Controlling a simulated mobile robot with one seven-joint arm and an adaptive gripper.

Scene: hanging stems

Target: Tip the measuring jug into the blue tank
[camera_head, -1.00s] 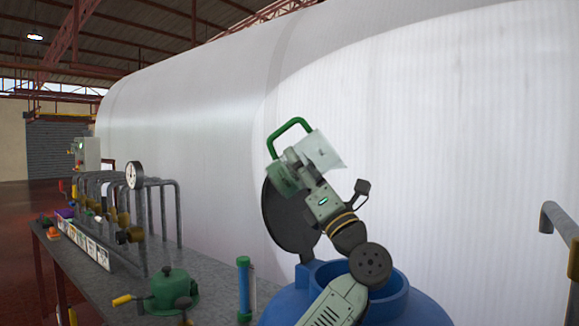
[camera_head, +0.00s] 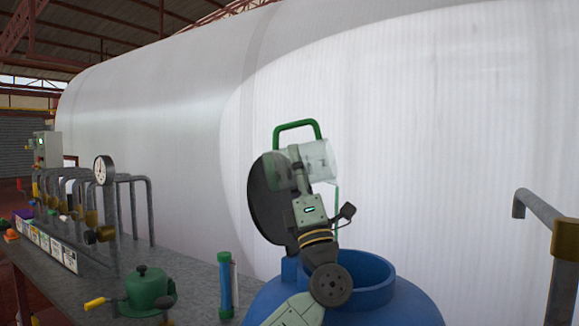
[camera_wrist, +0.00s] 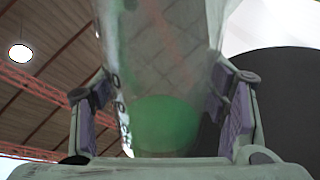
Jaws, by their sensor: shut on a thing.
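The measuring jug (camera_head: 320,160) is clear with a green handle (camera_head: 297,128) on its upper side. It lies nearly on its side, high above the blue tank (camera_head: 405,306), with one end to the right. A thin pale green line drops from near its right end toward the tank's round opening; it looks like a stream of liquid. My gripper (camera_head: 298,168) is shut on the jug. In the wrist view, the purple-padded fingers stand on both sides of the clear jug (camera_wrist: 165,60), and green shows through it. The tank's opening is partly hidden by my arm.
The tank's black lid (camera_head: 264,205) stands open behind my gripper. A grey bench at left holds a green pot-like device (camera_head: 150,290), a blue tube with green ends (camera_head: 225,285) and pipes with a gauge (camera_head: 104,170). A grey rail (camera_head: 545,215) is at right.

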